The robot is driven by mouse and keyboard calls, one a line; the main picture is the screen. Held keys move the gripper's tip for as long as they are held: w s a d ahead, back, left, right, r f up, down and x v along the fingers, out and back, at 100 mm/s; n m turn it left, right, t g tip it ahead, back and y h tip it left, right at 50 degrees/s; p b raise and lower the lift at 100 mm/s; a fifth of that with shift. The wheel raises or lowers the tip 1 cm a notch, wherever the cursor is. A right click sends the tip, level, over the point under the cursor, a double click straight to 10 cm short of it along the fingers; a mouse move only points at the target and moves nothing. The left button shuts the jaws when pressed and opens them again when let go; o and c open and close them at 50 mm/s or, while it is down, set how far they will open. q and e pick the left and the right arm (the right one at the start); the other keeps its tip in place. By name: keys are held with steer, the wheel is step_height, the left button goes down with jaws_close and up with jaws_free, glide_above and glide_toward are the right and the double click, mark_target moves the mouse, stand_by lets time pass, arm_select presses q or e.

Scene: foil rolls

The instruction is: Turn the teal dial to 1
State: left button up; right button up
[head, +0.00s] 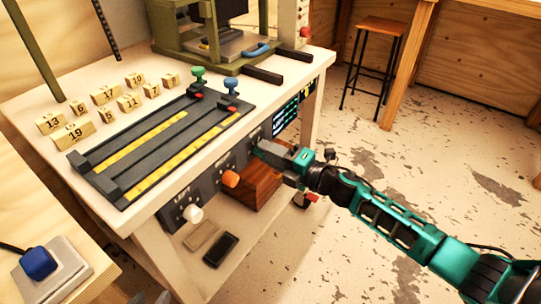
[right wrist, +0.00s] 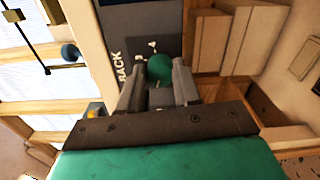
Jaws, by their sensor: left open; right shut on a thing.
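The teal dial (right wrist: 159,67) sits on the grey control panel (right wrist: 143,24) and shows as a round green knob in the right wrist view. Printed marks that look like 3 and 4 and the word RACK are beside it. Its pointer cannot be made out. My right gripper (head: 264,150) is shut on the dial, one finger on each side of it. In the head view the gripper's fingers reach the panel on the bench's front and hide the dial.
The same panel carries an orange dial (head: 231,179) and a white dial (head: 193,213). A wooden box (head: 262,190) is under my right gripper. Numbered blocks (head: 105,95) and a black rail fixture (head: 128,183) are on the bench top. The floor at right is open around a stool (head: 380,25).

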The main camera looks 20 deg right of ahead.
steer(key=shift+n, duration=0.4)
steer(key=o, duration=1.1)
steer(key=shift+c, duration=0.2)
steer(key=shift+s, duration=0.1)
steer(key=p+v, duration=0.1)
steer(key=v, duration=1.1)
steer(key=shift+s+d, duration=0.25)
steer(key=shift+d, duration=0.1)
